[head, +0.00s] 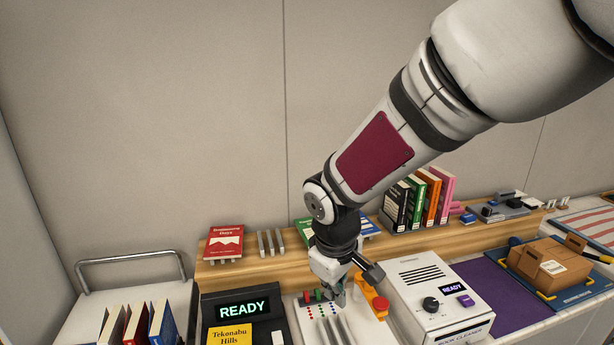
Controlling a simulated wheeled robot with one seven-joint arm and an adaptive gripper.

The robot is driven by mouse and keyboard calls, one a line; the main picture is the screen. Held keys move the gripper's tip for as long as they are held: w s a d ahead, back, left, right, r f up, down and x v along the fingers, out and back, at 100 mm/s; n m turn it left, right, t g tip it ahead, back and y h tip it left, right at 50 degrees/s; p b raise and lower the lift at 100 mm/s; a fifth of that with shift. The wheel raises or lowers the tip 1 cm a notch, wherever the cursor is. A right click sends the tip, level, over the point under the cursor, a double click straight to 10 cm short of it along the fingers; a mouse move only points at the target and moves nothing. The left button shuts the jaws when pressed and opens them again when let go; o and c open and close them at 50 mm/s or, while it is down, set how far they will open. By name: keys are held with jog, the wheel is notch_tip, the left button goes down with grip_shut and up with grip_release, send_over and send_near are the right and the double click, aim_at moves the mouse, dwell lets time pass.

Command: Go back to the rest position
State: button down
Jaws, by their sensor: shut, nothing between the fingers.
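My gripper (338,290) points down at the end of my arm, low in the middle of the head view. It is shut and holds nothing that I can see. It is over or just in front of a white panel (312,331) with coloured dots, small knobs and grey bars. I cannot tell whether the fingertips touch the panel. My forearm crosses the upper right of the view and hides part of the shelf and wall.
A black unit reading READY (241,308) stands left of the panel; a white machine (437,299) stands right. Behind runs a wooden shelf (262,270) with a red book (224,243) and upright books (417,199). A cart with books (136,325) is at left, a cardboard box (548,262) at right.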

jog(key=s+d+r+m+t, duration=0.1)
jog(key=s+d+r+m, duration=0.4)
jog(key=d+r, duration=0.4)
jog(key=s+d+r+m+t, duration=0.1)
jog(key=s+d+r+m, duration=0.1)
jog(key=s, duration=0.4)
jog(key=s+d+r+m+t, duration=0.1)
jog(key=s+d+r+m, duration=0.1)
jog(key=s+r, duration=0.2)
jog(key=s, duration=0.3)
jog(key=shift+s+d+y+b, duration=0.15)
jog(key=shift+d+y+b, duration=0.05)
jog(key=shift+y+b, duration=0.2)
jog(key=shift+a, duration=0.15)
